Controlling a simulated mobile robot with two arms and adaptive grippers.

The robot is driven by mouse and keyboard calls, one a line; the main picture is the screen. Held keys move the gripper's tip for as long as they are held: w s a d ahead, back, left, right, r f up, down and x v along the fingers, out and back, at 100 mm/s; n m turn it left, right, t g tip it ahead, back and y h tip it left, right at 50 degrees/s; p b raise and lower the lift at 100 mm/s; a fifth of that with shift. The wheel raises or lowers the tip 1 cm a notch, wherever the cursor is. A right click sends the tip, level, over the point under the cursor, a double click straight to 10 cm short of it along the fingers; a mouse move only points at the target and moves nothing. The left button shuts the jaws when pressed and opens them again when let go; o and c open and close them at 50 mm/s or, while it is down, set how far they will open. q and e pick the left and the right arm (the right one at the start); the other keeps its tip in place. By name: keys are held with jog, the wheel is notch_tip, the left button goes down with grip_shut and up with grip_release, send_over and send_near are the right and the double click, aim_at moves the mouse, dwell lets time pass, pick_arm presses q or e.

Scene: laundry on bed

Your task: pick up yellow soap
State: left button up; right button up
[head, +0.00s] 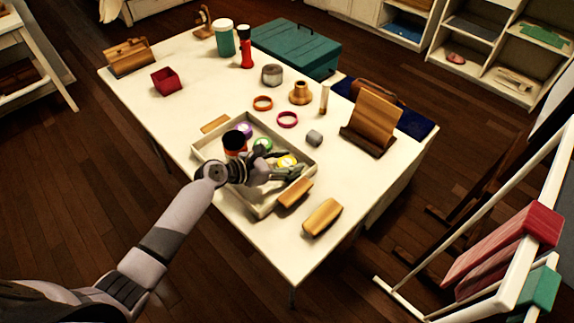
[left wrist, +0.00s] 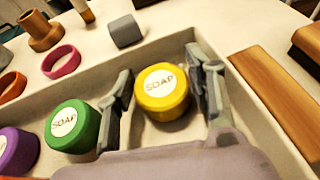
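The yellow soap (left wrist: 163,92) is a round puck with a white "SOAP" label, lying in a shallow cream tray (left wrist: 190,38). It also shows in the head view (head: 287,161), partly covered by my gripper. My left gripper (left wrist: 163,88) is open, with one finger on each side of the yellow soap. A gap shows at the left finger; the right finger is very close to the soap, and I cannot tell if it touches. In the head view the left gripper (head: 288,172) is over the tray's right part. My right gripper is not in view.
The green soap (left wrist: 73,126) is just left of the left finger, with the purple soap (left wrist: 15,150) beyond it. A dark jar (head: 234,141) stands in the tray. Wooden blocks (head: 295,193) (head: 323,217) lie outside the tray's right side. A grey block (head: 314,138) is behind it.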

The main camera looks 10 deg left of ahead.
pick_arm(q)
jog(key=c, duration=0.7)
jog(key=shift+r, duration=0.1)
jog(key=shift+c, duration=0.2)
